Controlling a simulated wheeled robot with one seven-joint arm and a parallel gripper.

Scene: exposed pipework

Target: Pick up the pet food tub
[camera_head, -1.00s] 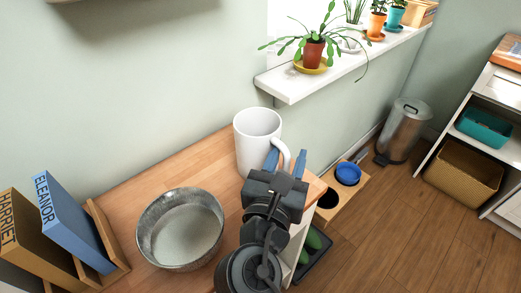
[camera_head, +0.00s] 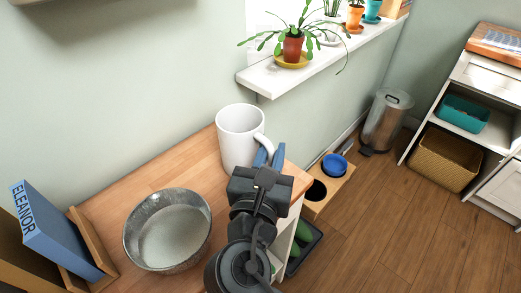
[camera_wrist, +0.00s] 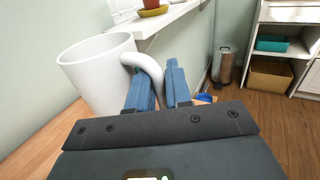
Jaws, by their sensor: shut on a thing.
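A large white mug (camera_head: 236,137) stands at the back of the wooden worktop, and it also shows in the wrist view (camera_wrist: 92,72). My gripper (camera_head: 269,156) is at the mug's right side. In the wrist view its blue fingers (camera_wrist: 158,76) are on either side of the mug's handle, shut on it. The mug looks upright; I cannot tell whether its base touches the worktop. Nothing in view is clearly recognisable as a pet food tub.
A metal bowl (camera_head: 168,232) is left of my arm. A blue "ELEANOR" box file (camera_head: 55,232) stands in a wooden holder at the left. A white shelf (camera_head: 262,82) with potted plants is above the worktop. A bin (camera_head: 387,122) stands beyond open wooden floor.

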